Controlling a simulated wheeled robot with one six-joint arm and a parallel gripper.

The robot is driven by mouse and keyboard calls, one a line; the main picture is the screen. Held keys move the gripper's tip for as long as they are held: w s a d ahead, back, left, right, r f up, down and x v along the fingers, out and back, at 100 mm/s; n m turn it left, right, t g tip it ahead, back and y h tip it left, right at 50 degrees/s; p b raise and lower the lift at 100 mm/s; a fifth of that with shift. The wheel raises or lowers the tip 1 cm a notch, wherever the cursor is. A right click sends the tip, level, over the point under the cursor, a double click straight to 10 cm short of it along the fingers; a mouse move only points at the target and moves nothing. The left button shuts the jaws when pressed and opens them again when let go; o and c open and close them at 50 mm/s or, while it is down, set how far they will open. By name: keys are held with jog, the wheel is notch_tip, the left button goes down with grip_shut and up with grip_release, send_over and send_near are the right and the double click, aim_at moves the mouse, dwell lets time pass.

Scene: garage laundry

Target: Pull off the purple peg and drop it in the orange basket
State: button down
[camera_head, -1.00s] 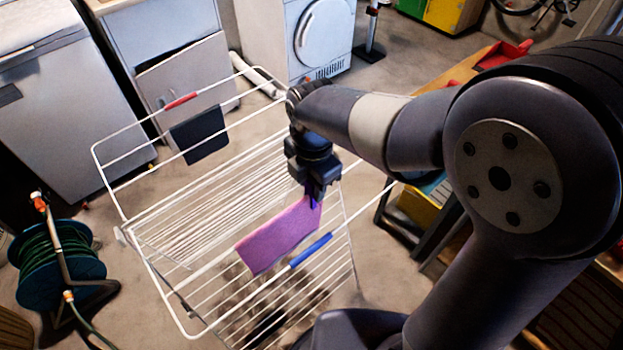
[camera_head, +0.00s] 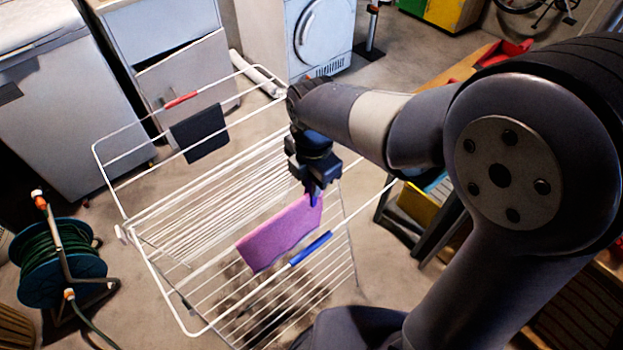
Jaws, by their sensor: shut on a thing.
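A white drying rack (camera_head: 168,285) stands in the middle of the head view. A magenta cloth (camera_head: 272,238) hangs over one of its rails. My gripper (camera_head: 313,194) points down at the cloth's upper right corner. It is shut on the small purple peg (camera_head: 313,201), which is mostly hidden between the fingers. The peg is at the cloth's top edge; I cannot tell whether it still grips the cloth. I cannot make out an orange basket in this view.
A dark cloth (camera_head: 199,133) hangs on the rack's far rail, near a red sleeve (camera_head: 181,99). A blue sleeve (camera_head: 311,248) is on the near rail. A hose reel (camera_head: 62,262) stands at left, a white dryer (camera_head: 318,38) behind. A bench is at right, partly behind my arm.

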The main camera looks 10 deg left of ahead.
jog(key=shift+r+p, duration=2.35)
jog(key=shift+r, duration=0.5)
